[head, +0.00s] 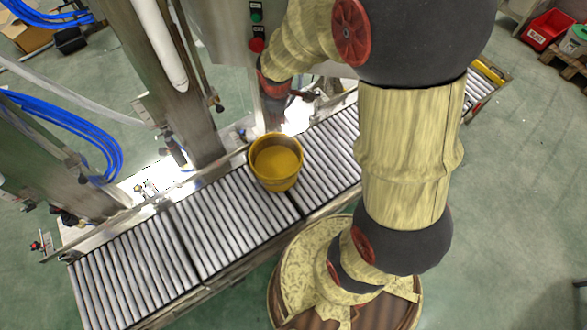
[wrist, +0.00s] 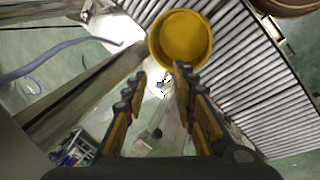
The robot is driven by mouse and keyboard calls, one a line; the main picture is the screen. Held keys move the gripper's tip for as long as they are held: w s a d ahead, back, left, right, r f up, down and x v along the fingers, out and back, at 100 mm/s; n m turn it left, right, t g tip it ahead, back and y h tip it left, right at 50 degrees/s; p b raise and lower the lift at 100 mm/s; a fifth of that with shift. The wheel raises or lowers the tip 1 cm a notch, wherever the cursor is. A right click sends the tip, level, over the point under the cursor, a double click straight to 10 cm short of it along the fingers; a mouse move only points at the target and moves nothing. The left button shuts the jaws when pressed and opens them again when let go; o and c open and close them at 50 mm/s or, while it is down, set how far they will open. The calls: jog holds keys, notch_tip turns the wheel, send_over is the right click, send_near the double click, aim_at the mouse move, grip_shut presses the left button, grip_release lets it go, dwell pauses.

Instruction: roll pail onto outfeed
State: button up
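The yellow pail (head: 275,165) stands upright on the roller conveyor (head: 228,222), near a seam between two roller sections. Its open top faces up. In the wrist view the pail (wrist: 181,38) is just beyond my fingertips, mostly ahead of the right finger. My gripper (wrist: 158,80) is open, with a clear gap and nothing between its fingers. The right fingertip overlaps the pail's near edge in that view; I cannot tell whether they touch. In the head view the fingers are hard to make out behind the pail. Neither view labels the outfeed.
A steel post (head: 168,75) and machine frame stand along the conveyor's far side. A box with red and green buttons (head: 256,30) is behind the pail. My arm hides part of the conveyor at the right. A yellow bar (head: 488,71) lies across its far right end.

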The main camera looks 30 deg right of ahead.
notch_tip(320, 180, down, 17)
jog(key=w+d+n+g+p, duration=0.1)
jog(key=d+n, duration=0.2)
jog(key=n, duration=0.2)
jog(key=n+g+y, duration=0.1)
jog(key=n+y, duration=0.1)
jog(key=n, duration=0.2)
send_over(292, 176)
notch_tip(292, 176, down, 16)
jog(key=shift+s+d+f+p, duration=0.15)
jog(key=shift+f+p, duration=0.1)
jog(key=shift+p, duration=0.2)
jog(key=f+b, duration=0.1)
jog(key=f, duration=0.1)
jog(key=f+b, duration=0.1)
jog(key=f, duration=0.1)
jog(key=w+f+b, duration=0.1)
jog(key=f, duration=0.2)
jog(key=shift+f+b, duration=0.1)
jog(key=shift+b, duration=0.2)
jog(key=shift+c, duration=0.4)
jog(key=c, duration=0.6)
grip_shut()
jog(key=shift+w, duration=0.1)
